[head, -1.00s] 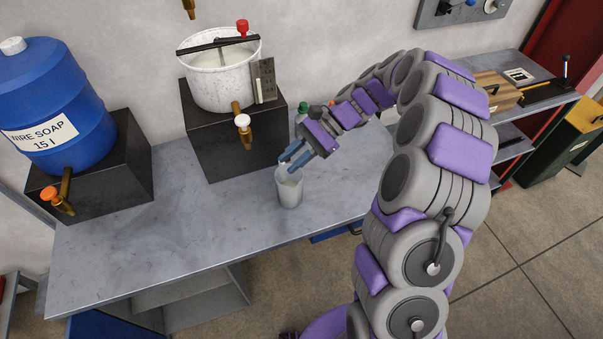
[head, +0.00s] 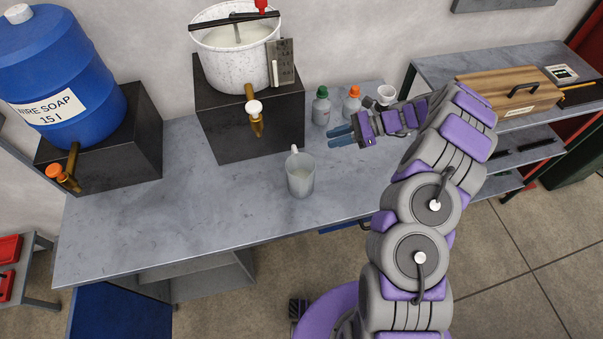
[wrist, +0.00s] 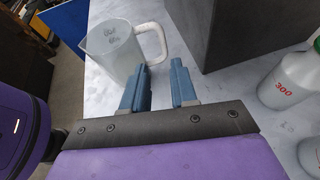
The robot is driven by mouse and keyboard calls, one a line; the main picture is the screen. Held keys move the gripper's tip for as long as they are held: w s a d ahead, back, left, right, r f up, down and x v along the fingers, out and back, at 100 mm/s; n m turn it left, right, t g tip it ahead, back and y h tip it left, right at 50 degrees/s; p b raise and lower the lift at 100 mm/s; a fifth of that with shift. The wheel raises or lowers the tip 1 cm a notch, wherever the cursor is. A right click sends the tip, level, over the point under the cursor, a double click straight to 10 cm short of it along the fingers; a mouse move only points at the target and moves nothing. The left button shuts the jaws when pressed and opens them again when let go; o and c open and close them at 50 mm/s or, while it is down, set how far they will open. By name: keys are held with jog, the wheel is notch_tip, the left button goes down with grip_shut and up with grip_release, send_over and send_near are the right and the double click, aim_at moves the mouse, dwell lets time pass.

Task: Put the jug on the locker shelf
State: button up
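The jug (head: 300,177) is a pale translucent pitcher with a handle. It stands upright on the grey worktop (head: 215,213), in front of the black block under the white pot. It also shows in the wrist view (wrist: 113,52), with its white handle (wrist: 152,38) turned toward my gripper. My gripper (head: 335,137) is to the right of the jug and behind it, apart from it. In the wrist view its two blue fingers (wrist: 160,86) are parted with nothing between them. The locker shelf cannot be made out for certain.
A white pot with a brass tap (head: 254,118) stands on a black block (head: 255,140). A blue soap barrel (head: 62,75) is at left. Bottles with green (head: 321,107) and orange (head: 351,105) caps stand behind my gripper. A shelf unit with a wooden box (head: 510,92) is at right.

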aim_at(298, 170)
jog(key=b+x, duration=0.2)
jog(key=x, duration=1.1)
jog(key=shift+w, duration=0.15)
jog(key=shift+d, duration=0.4)
jog(key=c, duration=0.3)
grip_shut()
jog(key=shift+a, duration=0.2)
